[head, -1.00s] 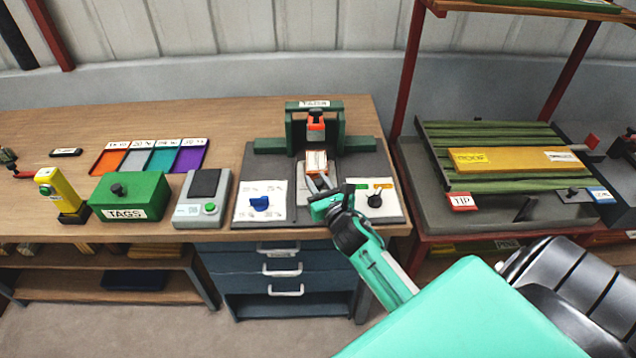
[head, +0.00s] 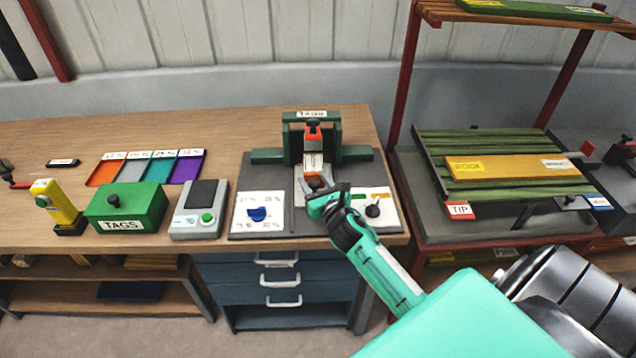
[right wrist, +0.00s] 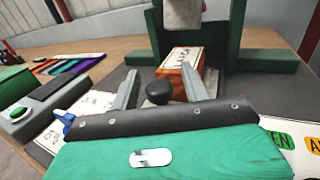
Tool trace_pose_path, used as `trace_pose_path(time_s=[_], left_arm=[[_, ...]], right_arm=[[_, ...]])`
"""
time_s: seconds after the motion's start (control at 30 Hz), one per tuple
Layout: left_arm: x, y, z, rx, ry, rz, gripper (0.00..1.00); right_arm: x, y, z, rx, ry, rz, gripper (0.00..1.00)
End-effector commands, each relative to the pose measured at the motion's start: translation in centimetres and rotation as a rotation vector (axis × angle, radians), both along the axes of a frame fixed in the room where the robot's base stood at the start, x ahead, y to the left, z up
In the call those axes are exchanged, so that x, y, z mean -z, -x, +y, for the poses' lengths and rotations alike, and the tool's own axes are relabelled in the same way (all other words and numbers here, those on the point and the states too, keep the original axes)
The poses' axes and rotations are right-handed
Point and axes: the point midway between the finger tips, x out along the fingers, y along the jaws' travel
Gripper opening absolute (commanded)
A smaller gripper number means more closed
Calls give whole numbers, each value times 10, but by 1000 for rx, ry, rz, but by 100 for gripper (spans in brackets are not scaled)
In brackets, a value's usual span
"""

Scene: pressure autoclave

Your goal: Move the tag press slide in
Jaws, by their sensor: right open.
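The green tag press (head: 331,132) stands at the back of a grey base plate, with a "TAGS" sign on top. Its slide, an orange block with a white label on top (head: 313,161), lies partly under the press arch. In the right wrist view the slide (right wrist: 187,72) is close ahead, with a black knob (right wrist: 158,93) in front of its near face. My right gripper (head: 318,186) is open at the slide's near end. In the right wrist view its fingers (right wrist: 162,82) stand apart on either side of the knob. My left gripper is not in view.
A dial panel with a blue knob (head: 257,214) lies left of the slide, and one with a black knob (head: 373,210) lies right. A grey device (head: 200,212) and green TAGS box (head: 125,205) stand further left. A slatted green rack (head: 500,150) stands right.

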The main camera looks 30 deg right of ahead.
Motion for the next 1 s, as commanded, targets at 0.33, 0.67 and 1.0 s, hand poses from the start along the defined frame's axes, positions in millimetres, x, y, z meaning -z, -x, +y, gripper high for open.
trace_pose_path(time_s=[0.33, 0.67, 1.0], left_arm=[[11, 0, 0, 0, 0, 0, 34], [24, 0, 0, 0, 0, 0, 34], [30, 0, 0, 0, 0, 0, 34]], right_arm=[[4, 42, 7, -1, 1, 2, 47], [4, 100, 16, -1, 1, 3, 47], [1, 132, 20, 1, 0, 1, 47]])
